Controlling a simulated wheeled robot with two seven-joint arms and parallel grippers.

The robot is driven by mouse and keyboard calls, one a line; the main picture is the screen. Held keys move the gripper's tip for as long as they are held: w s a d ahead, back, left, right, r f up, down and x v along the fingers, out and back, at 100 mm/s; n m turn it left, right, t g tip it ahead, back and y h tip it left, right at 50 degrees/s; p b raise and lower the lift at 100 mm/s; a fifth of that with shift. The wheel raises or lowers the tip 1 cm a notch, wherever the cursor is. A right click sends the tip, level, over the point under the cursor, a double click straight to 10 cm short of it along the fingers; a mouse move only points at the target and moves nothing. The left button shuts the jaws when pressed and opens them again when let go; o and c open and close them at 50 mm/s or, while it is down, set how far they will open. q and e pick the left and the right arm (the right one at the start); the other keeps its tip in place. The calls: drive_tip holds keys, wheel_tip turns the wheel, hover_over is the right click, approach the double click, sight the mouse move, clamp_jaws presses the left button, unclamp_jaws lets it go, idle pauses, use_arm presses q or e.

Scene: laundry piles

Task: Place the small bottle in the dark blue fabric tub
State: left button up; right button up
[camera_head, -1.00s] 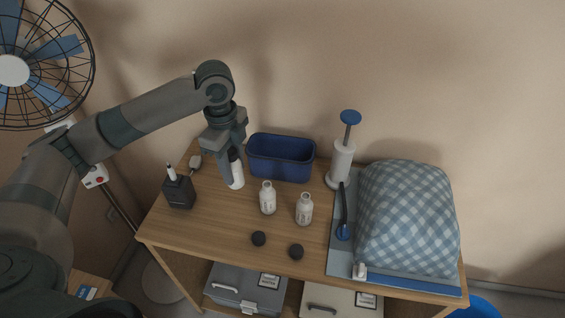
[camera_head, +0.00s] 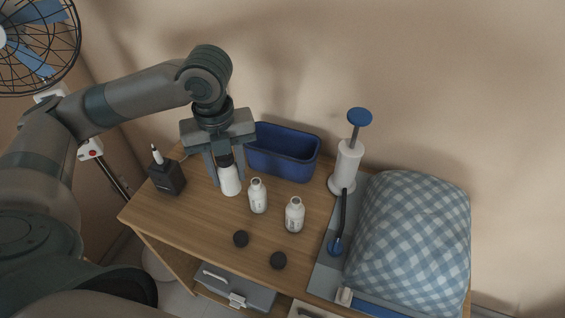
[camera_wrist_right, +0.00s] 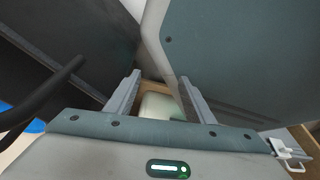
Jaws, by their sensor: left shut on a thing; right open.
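A white bottle with a dark cap (camera_head: 230,181) stands upright between the fingers of my left gripper (camera_head: 225,178), which is shut on it, at the back left of the wooden table. I cannot tell whether its base touches the table. The dark blue fabric tub (camera_head: 284,152) is just behind and to the right of it; its left end is partly hidden by my gripper. Two white bottles without dark caps, one nearer (camera_head: 258,197) and one farther right (camera_head: 294,215), stand in front of the tub. My right gripper (camera_wrist_right: 160,78) is open, with nothing clearly between its fingers.
A dark box with a pen-like item (camera_head: 166,177) stands at the left. A white pump with a blue knob (camera_head: 346,165) and a checked blue cloth mound (camera_head: 408,240) fill the right side.

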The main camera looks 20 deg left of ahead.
use_arm(q)
drive_tip(key=w+p, duration=0.3)
drive_tip(key=w, duration=0.9)
drive_tip(key=p, duration=0.2)
hover_over(267, 144)
drive_tip(key=s+d, duration=0.2)
drive_tip(key=s, duration=0.2)
drive_tip(key=f, duration=0.4)
drive_tip(key=f+p, duration=0.1)
drive_tip(key=f, duration=0.1)
drive_tip(key=shift+s+d+f, duration=0.15)
drive_tip(key=shift+s+f, duration=0.1)
drive_tip(key=shift+f, duration=0.1)
use_arm(e)
drive_tip(key=s+d+r+g, duration=0.2)
drive_tip(key=s+d+r, duration=0.1)
drive_tip(key=s, duration=0.5)
drive_tip(key=shift+s+r+h, duration=0.25)
drive_tip(key=shift+h, duration=0.15)
use_arm(q)
drive_tip(key=shift+f, duration=0.1)
use_arm(e)
drive_tip(key=shift+d, duration=0.1)
